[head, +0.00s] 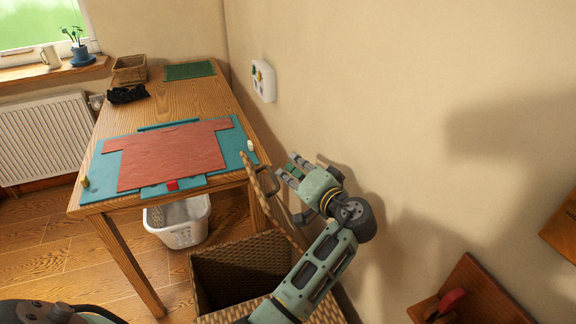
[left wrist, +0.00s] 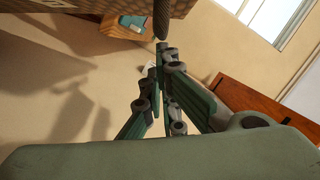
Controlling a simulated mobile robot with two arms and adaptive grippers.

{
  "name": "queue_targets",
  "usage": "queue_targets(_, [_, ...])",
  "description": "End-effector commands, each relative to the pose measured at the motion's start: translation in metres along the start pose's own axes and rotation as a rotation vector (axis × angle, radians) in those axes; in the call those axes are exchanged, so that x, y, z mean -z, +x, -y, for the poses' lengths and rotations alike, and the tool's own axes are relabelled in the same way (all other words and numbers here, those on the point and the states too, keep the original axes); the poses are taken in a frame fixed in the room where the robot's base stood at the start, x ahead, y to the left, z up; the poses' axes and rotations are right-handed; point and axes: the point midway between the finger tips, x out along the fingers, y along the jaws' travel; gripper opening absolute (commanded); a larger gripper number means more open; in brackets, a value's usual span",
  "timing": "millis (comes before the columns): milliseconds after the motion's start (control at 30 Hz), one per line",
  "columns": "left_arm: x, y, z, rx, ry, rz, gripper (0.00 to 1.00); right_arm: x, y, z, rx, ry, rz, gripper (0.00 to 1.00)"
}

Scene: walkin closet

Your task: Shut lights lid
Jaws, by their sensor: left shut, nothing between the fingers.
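A woven brown hamper (head: 222,262) stands on the floor by the right-hand wall, its far compartment open. A raised woven lid (head: 264,190) stands steeply up along the wall side of that opening; I cannot read a label on it. My left gripper (head: 284,174) is shut and empty, at the wall side of the raised lid near its upper part. I cannot tell whether it touches the lid. In the left wrist view the closed fingers (left wrist: 158,62) point toward a dark woven edge (left wrist: 161,18). My right gripper is not in view.
A wooden table (head: 190,100) beyond the hamper holds a red shirt (head: 175,155) on a teal mat (head: 100,180). A white basket (head: 180,232) sits under it. The wall is close beside my left gripper. A wooden rack (head: 475,290) with a red item is at lower right.

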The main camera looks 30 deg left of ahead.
Motion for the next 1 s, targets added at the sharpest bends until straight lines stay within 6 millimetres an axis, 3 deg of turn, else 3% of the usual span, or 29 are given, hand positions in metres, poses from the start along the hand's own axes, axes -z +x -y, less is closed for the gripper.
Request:
queue_targets(333, [0.000,-0.001,0.000,0.000,-0.001,0.000,0.00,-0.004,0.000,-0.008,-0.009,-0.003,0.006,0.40])
queue_targets(467, [-0.010,0.002,0.003,-0.005,-0.022,0.003,0.00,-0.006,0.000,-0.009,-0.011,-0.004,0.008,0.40])
queue_targets(700, [-0.061,0.014,0.022,-0.027,-0.122,0.005,0.00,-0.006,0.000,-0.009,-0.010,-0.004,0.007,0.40])
queue_targets(900, [-0.113,0.026,0.034,-0.028,-0.125,0.004,0.00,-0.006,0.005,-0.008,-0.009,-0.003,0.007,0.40])
queue_targets(1000, [-0.130,0.030,0.037,-0.029,-0.126,0.002,0.00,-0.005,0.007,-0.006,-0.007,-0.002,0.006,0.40])
